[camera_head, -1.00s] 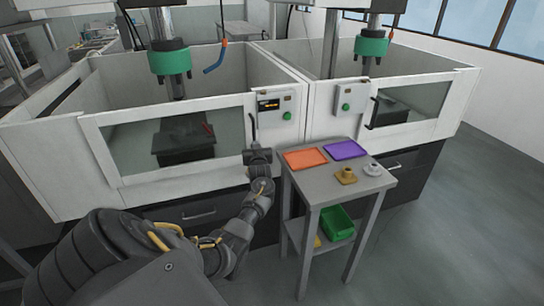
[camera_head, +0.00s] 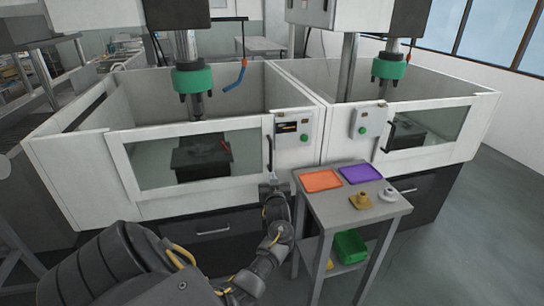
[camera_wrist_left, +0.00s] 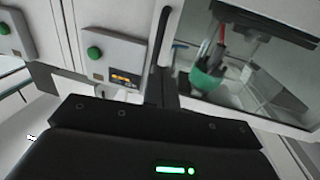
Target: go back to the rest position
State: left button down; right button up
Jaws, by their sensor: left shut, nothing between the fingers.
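My left gripper (camera_head: 271,181) is in front of the left machine, just below the black door handle (camera_head: 270,152) in the head view. It is shut with nothing held; its fingertips are small and dark there. In the left wrist view, the dark gripper body (camera_wrist_left: 150,145) fills the bottom, and the handle (camera_wrist_left: 160,45) stands beyond it, beside the window. I cannot tell whether the gripper touches the handle. The left machine's door (camera_head: 125,150) appears closed. My right gripper is in neither view.
A grey side table (camera_head: 340,208) stands close to the right of my left forearm. It bears an orange tray (camera_head: 321,181), a purple tray (camera_head: 362,175), a brass part (camera_head: 361,201) and a pale part (camera_head: 388,196). A green bin (camera_head: 350,246) sits below. Open floor lies at the right.

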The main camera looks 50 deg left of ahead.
pick_arm(q)
jog(key=v, duration=0.5)
jog(key=shift+d+f+b, duration=0.15)
jog(key=shift+f+b, duration=0.1)
jog(key=shift+b, duration=0.05)
jog(key=shift+f, duration=0.1)
